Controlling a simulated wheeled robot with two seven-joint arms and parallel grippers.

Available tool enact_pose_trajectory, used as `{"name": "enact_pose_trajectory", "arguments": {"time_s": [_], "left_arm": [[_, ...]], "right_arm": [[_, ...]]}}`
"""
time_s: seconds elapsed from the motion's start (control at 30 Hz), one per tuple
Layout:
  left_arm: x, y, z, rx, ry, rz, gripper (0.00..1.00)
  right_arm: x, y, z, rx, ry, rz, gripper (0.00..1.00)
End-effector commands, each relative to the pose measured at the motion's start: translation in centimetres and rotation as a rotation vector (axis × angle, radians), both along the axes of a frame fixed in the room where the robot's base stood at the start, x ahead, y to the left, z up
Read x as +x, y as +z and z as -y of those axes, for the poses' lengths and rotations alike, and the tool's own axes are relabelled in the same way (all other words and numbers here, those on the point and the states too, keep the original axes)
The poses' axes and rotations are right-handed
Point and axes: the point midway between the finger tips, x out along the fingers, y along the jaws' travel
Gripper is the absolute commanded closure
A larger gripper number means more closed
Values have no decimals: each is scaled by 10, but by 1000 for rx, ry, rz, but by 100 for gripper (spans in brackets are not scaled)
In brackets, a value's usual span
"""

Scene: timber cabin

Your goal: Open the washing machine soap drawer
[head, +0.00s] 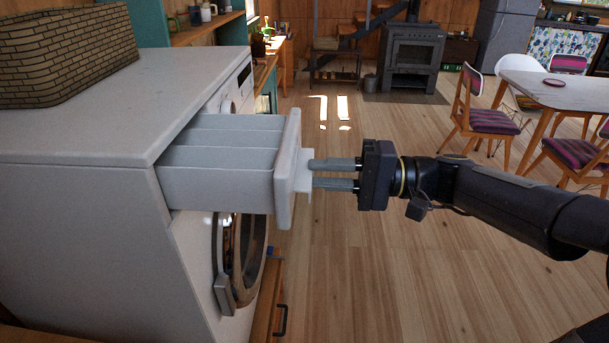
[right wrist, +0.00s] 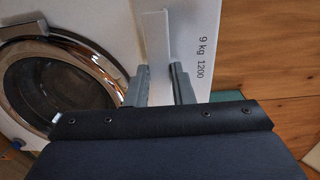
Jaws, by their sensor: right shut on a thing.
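The white washing machine (head: 90,180) stands at the left in the head view, its front facing right. Its soap drawer (head: 215,190) sticks well out of the front, and its divided compartments show from above. My right gripper (head: 309,174) is shut on the handle of the drawer front (head: 287,170), with its fingers reaching in from the right. In the right wrist view the two fingers (right wrist: 163,80) are at the white drawer handle (right wrist: 154,40), next to the "9 kg 1200" lettering. My left gripper is in neither view.
A woven basket (head: 65,50) sits on top of the machine. The round door (head: 240,255) is below the drawer, and it also shows in the right wrist view (right wrist: 60,85). Wooden floor (head: 370,270) lies open to the right; a table (head: 550,90) and chairs stand farther back.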

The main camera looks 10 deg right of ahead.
Motion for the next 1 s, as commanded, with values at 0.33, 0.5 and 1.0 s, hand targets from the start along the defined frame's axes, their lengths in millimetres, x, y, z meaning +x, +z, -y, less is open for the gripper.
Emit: {"name": "enact_pose_trajectory", "arguments": {"time_s": [0.33,0.5,1.0], "left_arm": [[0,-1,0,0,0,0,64],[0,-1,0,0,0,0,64],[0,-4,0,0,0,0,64]], "right_arm": [[-1,-7,2,-10,4,-10,100],[-1,-6,2,-9,3,-8,60],[-9,-4,30,-9,-3,-3,60]]}}
